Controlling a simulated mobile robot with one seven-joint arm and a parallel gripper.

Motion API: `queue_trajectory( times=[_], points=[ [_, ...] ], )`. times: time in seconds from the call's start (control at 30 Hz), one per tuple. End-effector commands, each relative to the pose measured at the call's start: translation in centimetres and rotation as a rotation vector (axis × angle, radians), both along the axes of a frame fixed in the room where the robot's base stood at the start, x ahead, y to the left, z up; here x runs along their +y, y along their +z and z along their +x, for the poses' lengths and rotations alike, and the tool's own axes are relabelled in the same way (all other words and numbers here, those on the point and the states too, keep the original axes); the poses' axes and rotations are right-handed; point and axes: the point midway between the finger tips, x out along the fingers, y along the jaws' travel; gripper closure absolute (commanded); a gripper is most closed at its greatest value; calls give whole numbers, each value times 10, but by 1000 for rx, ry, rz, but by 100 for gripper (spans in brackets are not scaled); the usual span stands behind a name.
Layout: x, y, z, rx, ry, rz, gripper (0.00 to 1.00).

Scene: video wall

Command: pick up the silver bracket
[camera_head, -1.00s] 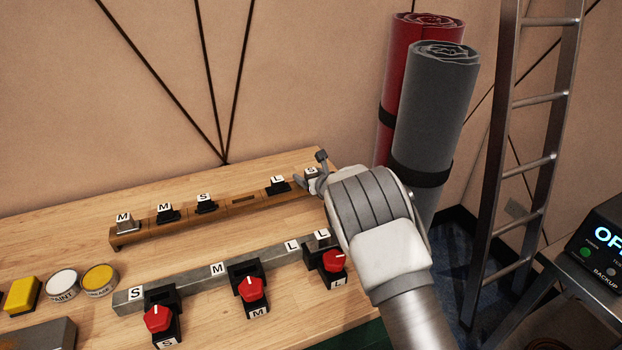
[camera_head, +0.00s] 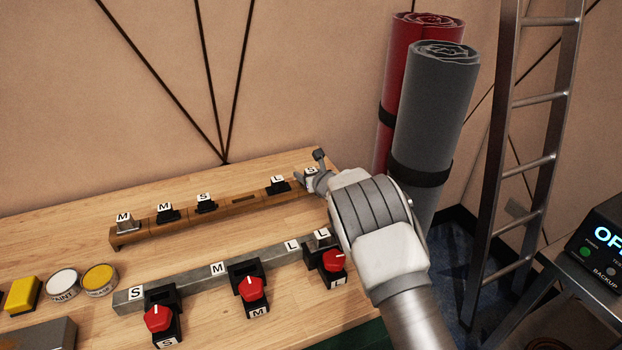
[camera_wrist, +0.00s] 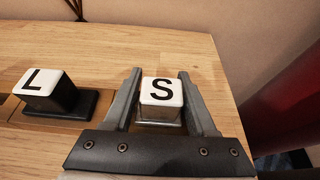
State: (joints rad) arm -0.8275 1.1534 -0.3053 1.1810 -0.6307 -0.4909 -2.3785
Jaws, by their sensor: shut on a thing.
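A silver bracket (camera_wrist: 158,114) with a white cap marked S stands between the fingers of my gripper (camera_wrist: 160,100) in the wrist view. The fingers lie along its left and right sides, shut on it. Its lower part is partly hidden by the gripper's dark front edge. In the head view my gripper (camera_head: 314,176) is at the right end of the brown rail (camera_head: 243,198), and only the cap of this piece shows. Another silver piece with an M cap (camera_head: 127,223) stands at the rail's left end.
Black pieces stand along the brown rail, the closest capped L (camera_wrist: 48,92). A grey bar (camera_head: 190,280) with several red-knobbed clamps lies in front. Yellow and white round items (camera_head: 62,283) are at left. Rolled mats (camera_head: 430,110) and a ladder (camera_head: 520,130) stand at right.

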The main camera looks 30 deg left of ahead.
Motion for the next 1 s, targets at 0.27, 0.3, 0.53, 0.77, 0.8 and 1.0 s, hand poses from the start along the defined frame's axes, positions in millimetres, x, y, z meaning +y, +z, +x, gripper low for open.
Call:
queue_trajectory(
  times=[0.27, 0.3, 0.53, 0.77, 0.8, 1.0],
  points=[
    [0, 2, 0, -1, 0, 2, 100],
    [0, 3, 0, -2, 0, 2, 100],
    [1, 23, 0, -4, 1, 4, 100],
    [-17, 53, 2, -2, -2, 1, 100],
    [-24, 57, 2, -1, -3, 1, 100],
    [-64, 82, 3, -3, -2, 3, 100]
  ],
)
